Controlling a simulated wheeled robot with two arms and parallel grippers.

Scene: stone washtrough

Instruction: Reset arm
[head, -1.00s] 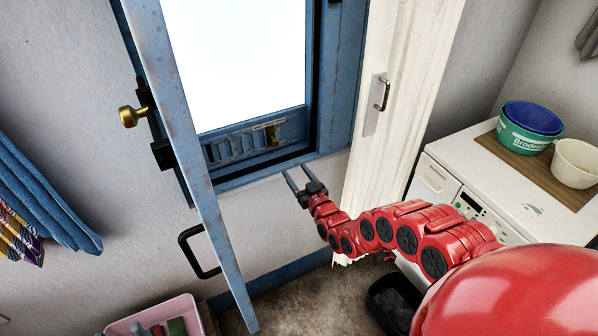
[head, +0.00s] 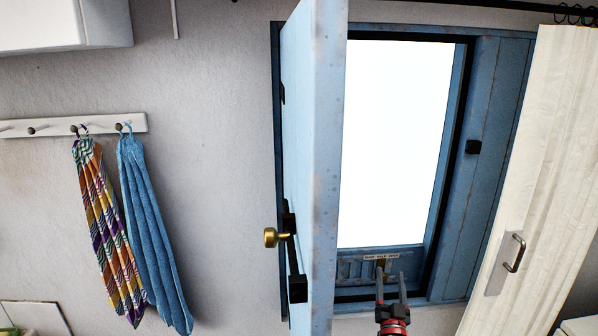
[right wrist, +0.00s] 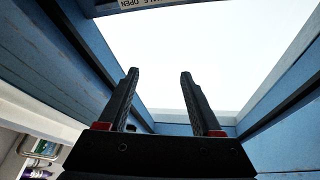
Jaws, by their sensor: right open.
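My right gripper (head: 391,279) is at the bottom of the head view, with only its fingers and a bit of red wrist showing. Its two dark fingers are apart with nothing between them. They appear in front of the lower part of the blue frame (head: 461,240). In the right wrist view, the gripper (right wrist: 159,75) is also open and empty, pointing toward the bright opening (right wrist: 220,50). My left gripper is not in view.
A blue door leaf (head: 322,170) with a brass knob (head: 271,237) stands open, nearly edge-on, left of the gripper. A pale curtain or panel (head: 520,150) with a handle is at the right. Towels (head: 150,220) hang on wall pegs at the left.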

